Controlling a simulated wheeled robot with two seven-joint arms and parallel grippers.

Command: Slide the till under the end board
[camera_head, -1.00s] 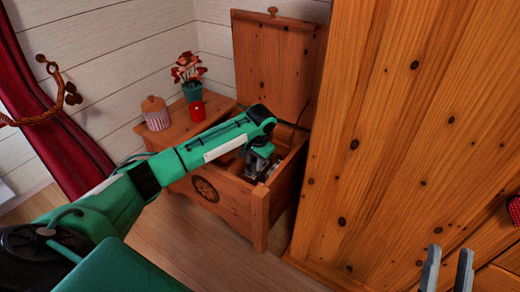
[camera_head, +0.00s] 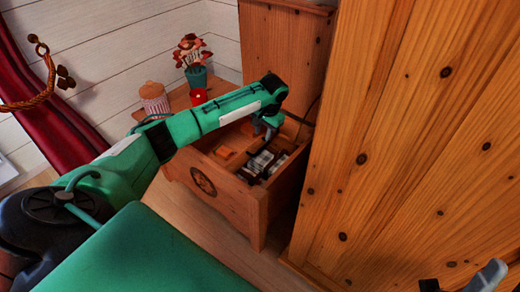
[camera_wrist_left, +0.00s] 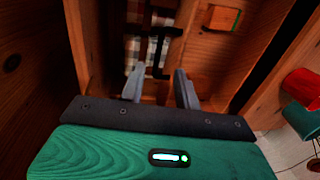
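The open wooden chest (camera_head: 228,191) stands against the wall, its lid (camera_head: 285,50) raised. The end board (camera_head: 180,103) covers its left end. Inside is what looks like the till (camera_head: 238,141), a shallow wooden tray holding small orange things. In the left wrist view its wooden part (camera_wrist_left: 203,48) lies upper right of the fingers, with an orange block (camera_wrist_left: 222,17) on it. My left gripper (camera_head: 265,131) is over the chest's opening; in the left wrist view its fingers (camera_wrist_left: 160,88) are apart with nothing clearly held. My right gripper (camera_head: 462,280) shows at the lower right edge, fingers apart.
A potted flower (camera_head: 194,67), a red cup (camera_head: 198,96) and a striped jar (camera_head: 154,98) stand on the end board. A tall wooden cabinet (camera_head: 410,140) rises close to the chest's right. Plaid cloth (camera_wrist_left: 150,45) and dark items lie inside the chest.

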